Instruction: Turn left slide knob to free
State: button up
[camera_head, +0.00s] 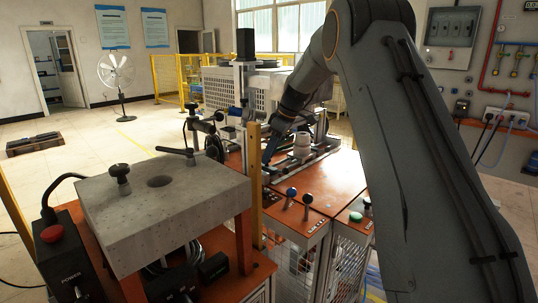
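My arm reaches from the right over the orange-topped machine table (345,178). My gripper (268,154) is small in the view, pointing down near the slide rails (318,157) behind a yellow post. Its fingers look dark blue, and I cannot see whether they are open or shut. The left slide knob is not clearly identifiable; the area around the fingertips is partly hidden by the post and the gripper. A blue-topped lever (291,192) and a black-topped lever (307,199) stand at the table's front, apart from my gripper.
A grey block (165,205) with a black knob (119,173) and a T-handle stands at the front left. A power box with a red button (52,233) is beside it. The yellow post (254,185) stands close to my gripper. Open floor lies at the left.

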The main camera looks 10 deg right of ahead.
jog(key=b+v, duration=0.1)
jog(key=v, duration=0.6)
jog(key=shift+r, duration=0.25)
jog(key=shift+s+d, duration=0.1)
